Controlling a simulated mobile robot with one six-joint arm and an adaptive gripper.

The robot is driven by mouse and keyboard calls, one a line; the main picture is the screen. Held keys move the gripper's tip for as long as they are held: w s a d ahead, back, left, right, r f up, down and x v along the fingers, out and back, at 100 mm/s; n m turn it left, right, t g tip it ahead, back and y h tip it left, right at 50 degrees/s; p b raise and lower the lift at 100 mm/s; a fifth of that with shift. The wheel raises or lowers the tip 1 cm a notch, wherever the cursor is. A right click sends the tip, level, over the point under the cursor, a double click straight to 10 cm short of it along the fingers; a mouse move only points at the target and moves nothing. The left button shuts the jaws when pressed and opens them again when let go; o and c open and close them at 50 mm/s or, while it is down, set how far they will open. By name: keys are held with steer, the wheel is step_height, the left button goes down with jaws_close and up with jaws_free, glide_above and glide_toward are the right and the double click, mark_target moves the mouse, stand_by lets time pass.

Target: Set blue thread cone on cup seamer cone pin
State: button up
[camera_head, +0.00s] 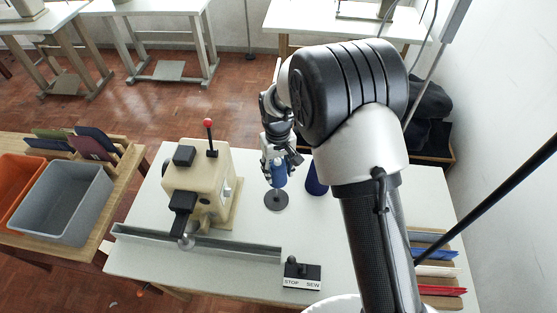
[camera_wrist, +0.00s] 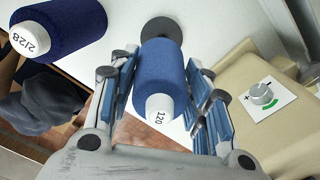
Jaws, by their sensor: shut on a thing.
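A blue thread cone (camera_wrist: 160,75) with a white top marked 120 is between the fingers of my gripper (camera_wrist: 160,98) in the wrist view. The gripper is shut on it. In the head view the blue cone (camera_head: 278,174) and my gripper (camera_head: 276,165) appear just above a dark round base (camera_head: 276,200) on the white table. That base also shows beyond the cone in the wrist view (camera_wrist: 161,27). The cone hides most of any pin there; I cannot tell whether the pin is inside it. The beige sewing machine (camera_head: 205,185) stands to the left.
A STOP/SEW switch box (camera_head: 301,273) and a grey trough (camera_head: 200,243) are near the table's front. Grey and orange bins (camera_head: 62,205) sit left.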

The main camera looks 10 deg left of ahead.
steer(key=shift+a+f+b, duration=0.35)
steer(key=shift+a+f, duration=0.1)
steer(key=shift+f, duration=0.1)
steer(key=shift+w+d+f+b, duration=0.1)
steer(key=shift+f+b, duration=3.15)
steer(key=shift+f, duration=1.65)
steer(key=shift+f+b, duration=0.3)
steer(key=shift+f, duration=0.25)
steer(key=o, duration=1.2)
steer(key=shift+r, duration=0.1)
step_height(320, 180, up, 12)
steer(key=shift+f, duration=0.1)
